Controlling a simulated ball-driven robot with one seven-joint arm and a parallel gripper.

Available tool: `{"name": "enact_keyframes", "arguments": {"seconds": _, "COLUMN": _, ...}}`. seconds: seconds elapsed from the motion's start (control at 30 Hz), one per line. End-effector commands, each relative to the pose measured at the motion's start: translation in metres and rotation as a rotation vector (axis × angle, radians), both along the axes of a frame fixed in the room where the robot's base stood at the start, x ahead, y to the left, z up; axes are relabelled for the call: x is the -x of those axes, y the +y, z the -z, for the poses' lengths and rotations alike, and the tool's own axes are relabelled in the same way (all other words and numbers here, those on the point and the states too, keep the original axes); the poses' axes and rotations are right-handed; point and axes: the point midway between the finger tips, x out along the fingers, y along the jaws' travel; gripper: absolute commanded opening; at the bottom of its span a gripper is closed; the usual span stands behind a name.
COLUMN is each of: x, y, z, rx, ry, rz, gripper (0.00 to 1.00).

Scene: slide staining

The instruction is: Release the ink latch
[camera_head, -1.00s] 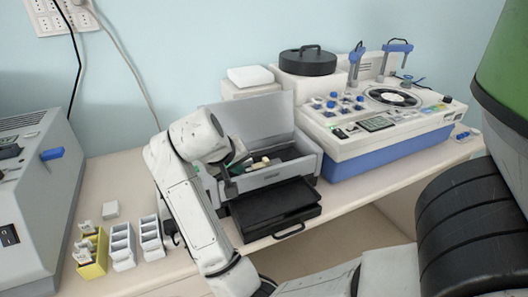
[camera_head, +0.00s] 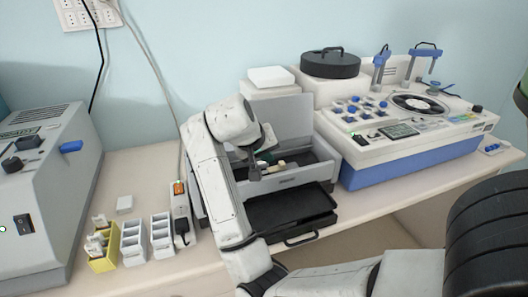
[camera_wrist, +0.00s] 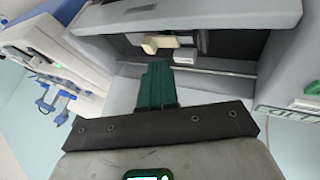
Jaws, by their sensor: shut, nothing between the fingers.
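A grey machine (camera_head: 290,182) with a raised lid stands open on the bench, its front tray (camera_head: 290,210) pulled out. A small cream lever-like piece (camera_head: 278,164) sits inside its opening, and I take it to be the ink latch. In the wrist view the cream piece (camera_wrist: 160,43) lies just beyond my gripper's tips, beside a grey block. My gripper (camera_wrist: 157,66) has dark green fingers closed together with nothing between them, pointing into the opening. In the head view my gripper (camera_head: 256,170) is partly hidden by my wrist. Whether it touches the cream piece I cannot tell.
A white and blue staining device (camera_head: 400,150) stands close on the right. On the left are a yellow rack (camera_head: 104,258), white racks (camera_head: 134,242), a power strip (camera_head: 180,205) and a large grey machine (camera_head: 45,190).

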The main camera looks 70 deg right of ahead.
Motion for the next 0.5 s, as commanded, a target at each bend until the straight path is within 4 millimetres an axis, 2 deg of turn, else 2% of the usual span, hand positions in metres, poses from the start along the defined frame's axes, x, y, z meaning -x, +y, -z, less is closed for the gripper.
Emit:
{"name": "enact_keyframes", "arguments": {"seconds": 0.2, "x": 0.005, "y": -0.021, "z": 0.028, "rx": -0.001, "ry": 0.002, "rz": 0.000, "gripper": 0.00}}
{"name": "enact_keyframes", "arguments": {"seconds": 0.5, "x": 0.006, "y": -0.032, "z": 0.043, "rx": 0.000, "ry": -0.002, "rz": 0.000, "gripper": 0.00}}
